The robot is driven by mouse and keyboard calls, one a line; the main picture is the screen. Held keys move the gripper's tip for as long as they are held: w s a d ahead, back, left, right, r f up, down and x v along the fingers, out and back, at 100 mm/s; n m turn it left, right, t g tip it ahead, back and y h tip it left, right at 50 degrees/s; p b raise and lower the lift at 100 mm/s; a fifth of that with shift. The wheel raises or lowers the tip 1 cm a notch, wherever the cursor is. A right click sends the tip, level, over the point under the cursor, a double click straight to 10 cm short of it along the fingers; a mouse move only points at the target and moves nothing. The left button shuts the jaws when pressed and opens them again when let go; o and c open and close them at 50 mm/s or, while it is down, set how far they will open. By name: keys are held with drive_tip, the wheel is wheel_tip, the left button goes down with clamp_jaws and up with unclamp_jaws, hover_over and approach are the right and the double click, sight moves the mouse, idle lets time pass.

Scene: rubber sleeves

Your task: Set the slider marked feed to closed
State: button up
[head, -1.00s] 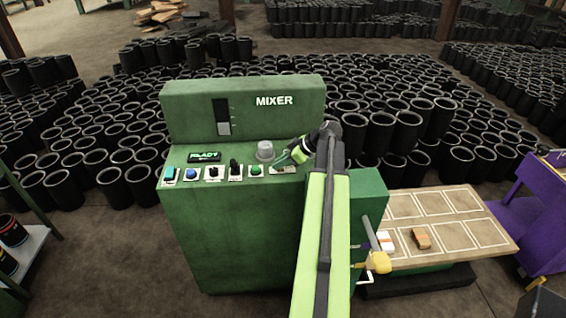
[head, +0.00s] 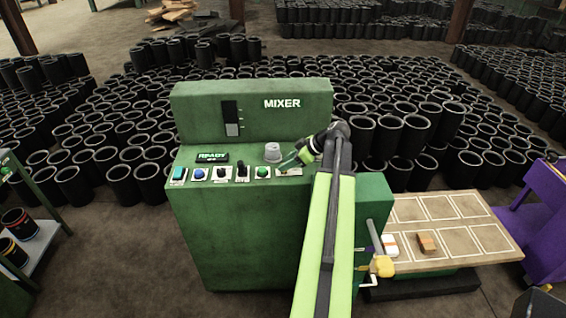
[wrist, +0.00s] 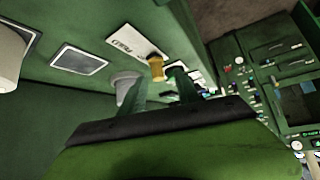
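The slider marked feed shows in the wrist view as a yellow knob (wrist: 156,67) beside a white label plate (wrist: 122,42) on the green mixer panel. In the head view its pale plate (head: 289,172) is at the right end of the control row, and my gripper partly hides it. My gripper (wrist: 158,78) is open, its two green fingers apart. The knob appears just beyond the fingertips, between them in the picture; I cannot tell whether they touch it. In the head view my gripper (head: 293,161) is low over the panel's right end.
A grey round cap (head: 273,153) stands just left of my gripper. Buttons and switches, including a green button (head: 263,172) and a black lever (head: 242,172), line the panel. The mixer's upright back (head: 280,125) rises behind. A wooden board (head: 480,245) is at right.

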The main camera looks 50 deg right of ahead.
drive_tip(key=p+v, duration=0.9)
drive_tip(key=v, duration=0.6)
